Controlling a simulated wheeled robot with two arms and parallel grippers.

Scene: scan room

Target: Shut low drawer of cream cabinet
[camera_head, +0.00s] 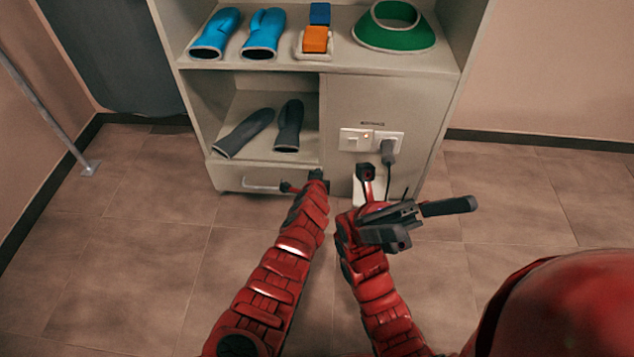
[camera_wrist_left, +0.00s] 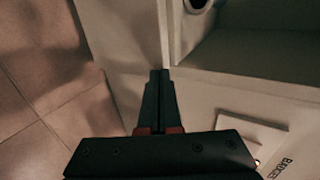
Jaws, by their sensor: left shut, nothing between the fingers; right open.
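The cream cabinet (camera_head: 340,86) stands ahead against the wall. Its low drawer (camera_head: 228,176) is at the bottom left, with a pale bar handle (camera_head: 262,187) on its front. The drawer looks nearly flush in the head view; any small gap is hard to judge. My left gripper (camera_head: 316,175) is shut and empty at the drawer's right end, right of the handle. In the left wrist view its fingertips (camera_wrist_left: 160,74) are close to a pale panel edge; contact is unclear. My right gripper (camera_head: 424,214) is open and empty, in front of the cabinet's right side.
Sockets (camera_head: 370,140) with a plug and cable are on the right panel.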

